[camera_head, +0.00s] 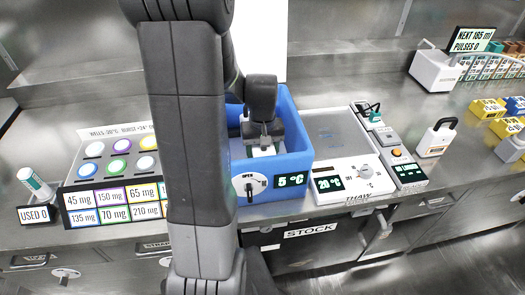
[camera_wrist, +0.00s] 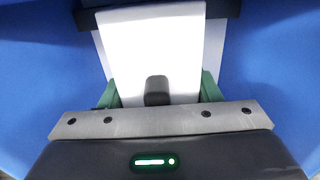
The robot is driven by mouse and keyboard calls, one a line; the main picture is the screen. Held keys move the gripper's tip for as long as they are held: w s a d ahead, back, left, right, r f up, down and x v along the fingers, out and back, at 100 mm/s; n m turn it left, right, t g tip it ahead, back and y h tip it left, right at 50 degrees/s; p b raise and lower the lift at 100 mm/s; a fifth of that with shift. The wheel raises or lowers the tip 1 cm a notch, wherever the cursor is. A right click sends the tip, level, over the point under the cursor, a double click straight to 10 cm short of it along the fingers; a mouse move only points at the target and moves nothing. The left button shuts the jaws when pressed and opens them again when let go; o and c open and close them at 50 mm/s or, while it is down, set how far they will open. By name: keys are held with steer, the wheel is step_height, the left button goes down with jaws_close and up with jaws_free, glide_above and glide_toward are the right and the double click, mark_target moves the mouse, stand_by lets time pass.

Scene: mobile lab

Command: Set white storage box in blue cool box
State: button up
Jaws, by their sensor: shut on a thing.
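The blue cool box (camera_head: 297,161) stands open on the bench in the head view, with a "5°C" display and an "OPEN" switch on its front. My gripper (camera_head: 263,146) points down inside it, below rim height. It is shut on the white storage box (camera_head: 264,151), of which only a small part shows. In the wrist view my gripper (camera_wrist: 157,92) has green fingers on both sides of the white storage box (camera_wrist: 150,45), with blue walls of the cool box (camera_wrist: 260,60) around it. Whether the white box touches the floor of the cool box cannot be told.
Right of the cool box stands a thaw plate unit (camera_head: 350,180) reading "20°C". A rack of coloured round wells (camera_head: 118,165) with mg labels is at left. My arm hides part of the bench.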

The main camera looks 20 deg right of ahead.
steer(key=shift+f, duration=0.1)
steer(key=o, duration=1.3)
step_height(320, 180, up, 12)
steer(key=shift+r, duration=0.2)
